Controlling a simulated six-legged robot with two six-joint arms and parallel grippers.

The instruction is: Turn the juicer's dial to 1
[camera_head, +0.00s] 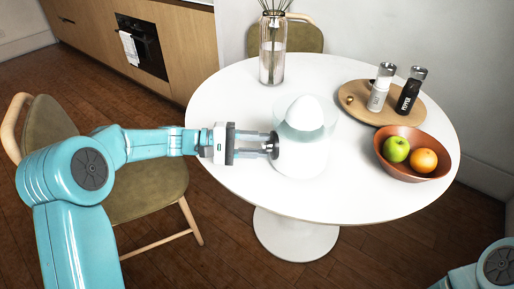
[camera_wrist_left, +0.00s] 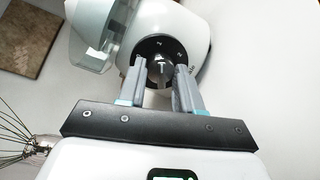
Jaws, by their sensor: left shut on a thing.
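The white juicer (camera_head: 303,158) with its clear upper bowl and white cone stands upright near the middle of the round white table. It also shows in the left wrist view (camera_wrist_left: 185,22). Its dial (camera_wrist_left: 160,72) is on the side facing my left gripper, a dark ring with small white marks around a metallic knob. My left gripper (camera_head: 271,146) reaches in from the left and is shut on the dial's knob, one finger on each side. It also shows in the left wrist view (camera_wrist_left: 160,82). The dial's exact setting is too small to tell. My right gripper is out of view.
On the round white table (camera_head: 225,105), a glass vase with reed sticks (camera_head: 272,50) stands behind the juicer. A wooden board (camera_head: 350,103) with two shakers and a brown bowl (camera_head: 402,172) with an apple and an orange are to the right. Chairs stand left and behind.

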